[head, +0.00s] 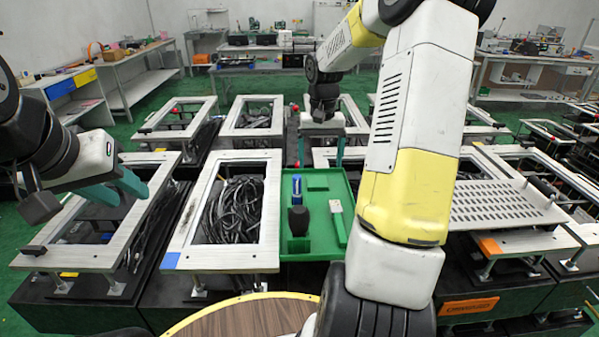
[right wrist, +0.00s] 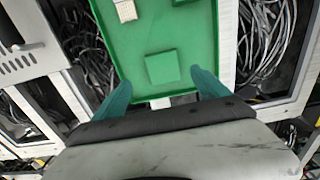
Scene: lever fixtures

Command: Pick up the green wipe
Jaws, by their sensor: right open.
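The green wipe (head: 318,183) looks like a flat green square lying at the far end of a green tray (head: 345,190). It also shows in the right wrist view (right wrist: 162,67). My right gripper (head: 321,154) is above the tray's far edge, open, its teal fingers pointing down. In the right wrist view my right gripper (right wrist: 158,84) has its fingertips apart, one to each side of the wipe in the picture, and nothing is between them. My left gripper (head: 115,187) is over the left frame fixture, with its teal fingers apart and empty.
The tray also holds a blue item (head: 297,184), a dark bottle (head: 298,220), a green block (head: 298,245) and a white-and-green item (head: 338,222). Metal frames with black cables (head: 235,208) stand left of it. A perforated plate (head: 500,207) lies at right.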

